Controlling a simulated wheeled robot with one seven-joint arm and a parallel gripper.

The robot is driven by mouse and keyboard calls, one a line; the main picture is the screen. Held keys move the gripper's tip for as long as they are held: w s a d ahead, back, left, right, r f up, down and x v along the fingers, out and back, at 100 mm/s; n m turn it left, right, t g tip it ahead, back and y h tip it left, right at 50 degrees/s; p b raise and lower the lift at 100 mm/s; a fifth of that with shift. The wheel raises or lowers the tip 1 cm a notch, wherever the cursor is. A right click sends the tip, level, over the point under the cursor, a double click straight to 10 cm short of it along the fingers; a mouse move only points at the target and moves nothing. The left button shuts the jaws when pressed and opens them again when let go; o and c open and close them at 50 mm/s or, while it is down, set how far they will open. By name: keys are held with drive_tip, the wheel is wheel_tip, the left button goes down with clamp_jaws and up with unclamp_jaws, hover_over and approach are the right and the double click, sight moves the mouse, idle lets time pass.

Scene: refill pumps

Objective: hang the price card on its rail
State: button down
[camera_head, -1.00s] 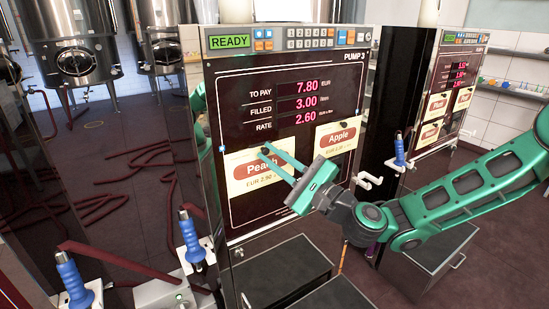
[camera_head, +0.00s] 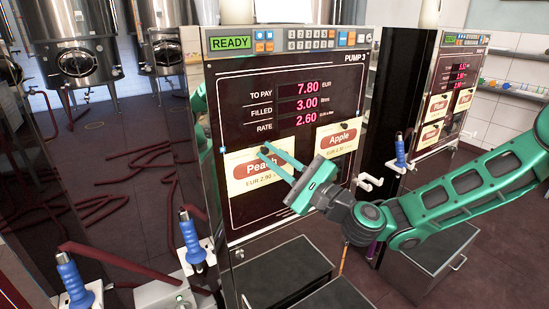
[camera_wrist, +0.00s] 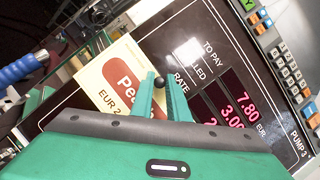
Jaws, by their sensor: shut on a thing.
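The Peach price card (camera_head: 250,186) is cream with a red label and lies against the lower left of the Pump 3 panel (camera_head: 300,205). It also shows in the wrist view (camera_wrist: 108,90). My gripper (camera_head: 265,150) is at the card's upper edge. In the wrist view its green fingertips close around a small black knob (camera_wrist: 158,82) at that edge. The rail behind the card cannot be made out, so I cannot tell whether the card sits on it. My fingers cover part of the card's right side.
An Apple card (camera_head: 338,139) hangs to the right on the same panel. Blue-handled nozzles stand at the lower left (camera_head: 191,240) and right (camera_head: 400,150) of the pump. White hooks (camera_head: 368,181) stick out at right. Dark boxes (camera_head: 280,272) sit below the panel.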

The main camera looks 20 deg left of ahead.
sight(263, 167)
drive_tip(key=shift+w+a, duration=0.75)
drive_tip(key=shift+a, duration=0.05)
drive_tip(key=shift+s+f, duration=0.1)
drive_tip(key=shift+f, duration=0.65)
idle(1.1)
drive_tip(key=c, duration=1.6)
unclamp_jaws()
drive_tip(key=shift+c, duration=0.2)
